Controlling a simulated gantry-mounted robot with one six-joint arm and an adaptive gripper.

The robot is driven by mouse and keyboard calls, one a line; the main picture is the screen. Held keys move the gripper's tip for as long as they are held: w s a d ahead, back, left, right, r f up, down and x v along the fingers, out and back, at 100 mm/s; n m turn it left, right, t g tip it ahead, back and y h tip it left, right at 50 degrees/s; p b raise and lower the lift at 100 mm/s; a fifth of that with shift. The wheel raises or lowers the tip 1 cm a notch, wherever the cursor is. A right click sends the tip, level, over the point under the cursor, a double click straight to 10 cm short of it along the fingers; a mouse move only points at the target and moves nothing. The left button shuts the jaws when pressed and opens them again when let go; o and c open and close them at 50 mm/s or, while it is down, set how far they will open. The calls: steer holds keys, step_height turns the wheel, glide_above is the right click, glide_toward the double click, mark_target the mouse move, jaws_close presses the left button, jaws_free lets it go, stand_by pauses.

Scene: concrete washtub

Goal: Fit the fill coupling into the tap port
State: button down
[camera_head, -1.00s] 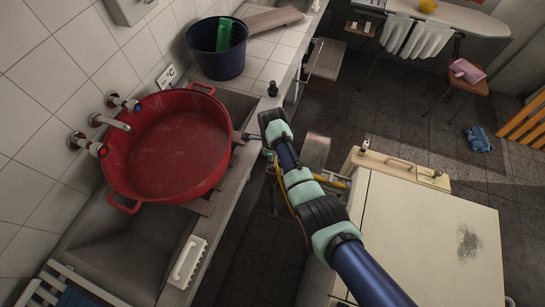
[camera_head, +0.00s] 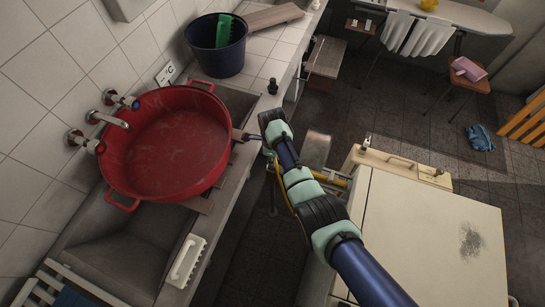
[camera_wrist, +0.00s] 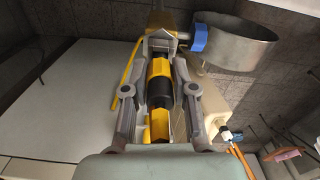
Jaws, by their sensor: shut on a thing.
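My gripper (camera_wrist: 159,62) is shut on the fill coupling (camera_wrist: 160,92), a yellow and black banded cylinder between its two grey fingers in the wrist view. A pale grey bracket-like piece shows around the coupling's far end. I cannot tell whether they touch. Wall taps with a spout (camera_head: 107,119) stand behind the tub's left side. I cannot make out the tap port for certain in either view.
The red tub (camera_head: 170,150) sits across the concrete sink. A dark bucket (camera_head: 215,60) stands behind it. A white brush (camera_head: 187,261) lies on the front ledge. A cream cabinet (camera_head: 430,240) stands right of my arm. A metal pan (camera_wrist: 240,45) is near the gripper.

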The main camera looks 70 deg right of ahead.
steer(key=shift+f+b, duration=0.6)
steer(key=shift+f, duration=0.3)
steer(key=c, duration=0.8)
jaws_free()
steer(key=shift+r, duration=0.1)
steer(key=shift+c, duration=0.2)
step_height(320, 180, up, 12)
